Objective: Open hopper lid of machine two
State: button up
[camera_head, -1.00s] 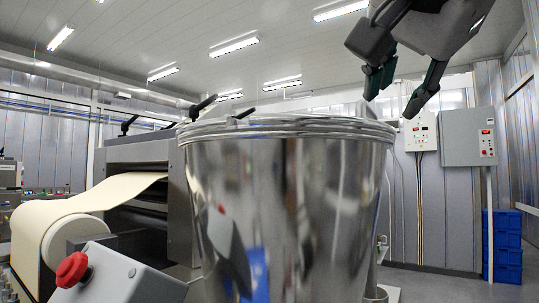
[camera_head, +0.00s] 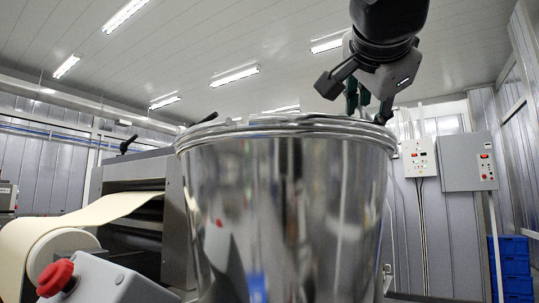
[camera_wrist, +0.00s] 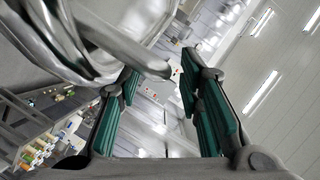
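The steel hopper (camera_head: 285,215) stands large in the centre of the head view, with its lid rim (camera_head: 285,125) on top; the lid looks closed. In the wrist view the shiny round rim (camera_wrist: 85,45) fills the upper left, and a smooth metal bar (camera_wrist: 140,58), perhaps the lid's handle, reaches in between my fingertips. My gripper (camera_head: 358,103) is above the right part of the rim, pointing down. In the wrist view my gripper (camera_wrist: 158,72) has its green-padded fingers apart. Contact between the bar and the pads cannot be made out.
A roller machine with a pasta sheet (camera_head: 65,230) is at left, behind a grey box with a red button (camera_head: 57,277). Wall control boxes (camera_head: 467,160) and blue crates (camera_head: 510,265) are at right.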

jog(key=shift+x, duration=1.55)
grip_shut()
